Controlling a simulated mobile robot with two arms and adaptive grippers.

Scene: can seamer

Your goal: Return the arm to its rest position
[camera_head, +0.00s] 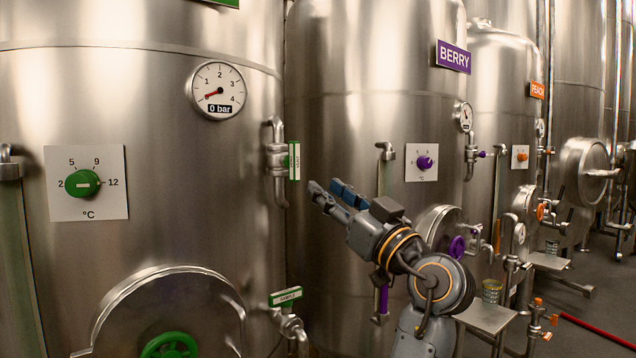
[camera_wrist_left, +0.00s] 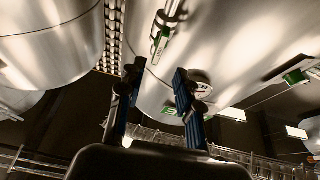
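My left arm rises from the lower middle of the head view, and its left gripper (camera_head: 324,187) points up and to the left. The gripper is in front of the steel tanks, just right of a green-labelled valve (camera_head: 294,160) on the nearest tank. In the left wrist view the two blue-padded fingers (camera_wrist_left: 156,75) stand apart with nothing between them. The left gripper is open and empty. My right gripper is in neither view.
The nearest tank (camera_head: 160,110) carries a gauge (camera_head: 218,90) reading 0 bar and a green temperature knob (camera_head: 82,183). The BERRY tank (camera_head: 370,80) stands behind the arm. A small metal shelf (camera_head: 487,317) is right of the arm. Open floor (camera_head: 590,280) lies at far right.

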